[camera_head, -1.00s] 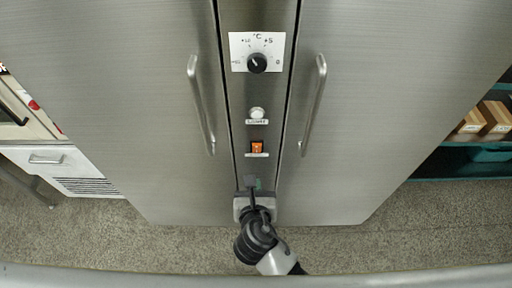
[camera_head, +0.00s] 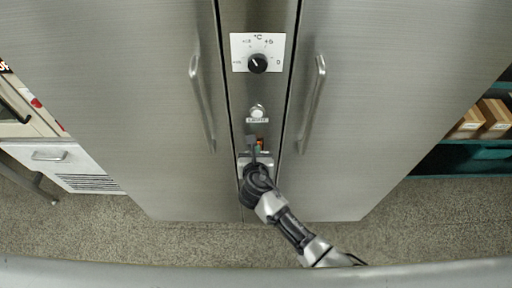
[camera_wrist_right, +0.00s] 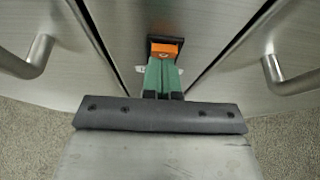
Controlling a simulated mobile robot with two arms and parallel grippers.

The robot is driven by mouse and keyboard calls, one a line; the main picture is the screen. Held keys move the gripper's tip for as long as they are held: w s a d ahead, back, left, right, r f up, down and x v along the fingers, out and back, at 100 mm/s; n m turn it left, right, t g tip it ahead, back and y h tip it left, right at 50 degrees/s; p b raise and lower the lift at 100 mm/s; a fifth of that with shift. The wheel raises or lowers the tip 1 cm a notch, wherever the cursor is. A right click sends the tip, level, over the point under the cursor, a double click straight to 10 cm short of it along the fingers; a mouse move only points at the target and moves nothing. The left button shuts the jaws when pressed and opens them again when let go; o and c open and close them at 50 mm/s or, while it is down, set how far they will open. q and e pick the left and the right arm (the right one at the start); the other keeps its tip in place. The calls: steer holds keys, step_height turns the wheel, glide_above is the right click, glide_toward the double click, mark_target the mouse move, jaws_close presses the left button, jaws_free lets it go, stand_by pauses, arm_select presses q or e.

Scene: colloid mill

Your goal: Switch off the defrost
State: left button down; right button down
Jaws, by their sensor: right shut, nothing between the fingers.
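The steel cabinet has a narrow central panel with a temperature dial (camera_head: 257,63), a round white button or lamp (camera_head: 257,112) with a label below it, and an orange rocker switch (camera_head: 260,144) lower down. I cannot read which control is labelled defrost. My right gripper (camera_head: 254,148) is shut and empty, in front of the orange switch, hiding most of it and its label. In the right wrist view the orange switch (camera_wrist_right: 166,49) shows just beyond the green fingertips (camera_wrist_right: 163,68). I cannot tell whether they touch it. My left gripper is not in view.
Two long vertical door handles (camera_head: 202,105) and (camera_head: 313,103) flank the panel. A shelf with cardboard boxes (camera_head: 493,118) stands at the right. A white drawer unit (camera_head: 65,165) stands at the left. Floor shows below the cabinet.

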steer(key=shift+w+r, duration=0.1)
steer(key=shift+w, duration=0.4)
steer(key=shift+w+r+p, duration=0.15)
steer(key=shift+w+p, duration=0.25)
steer(key=shift+r+p, duration=0.8)
steer(key=shift+p, duration=0.2)
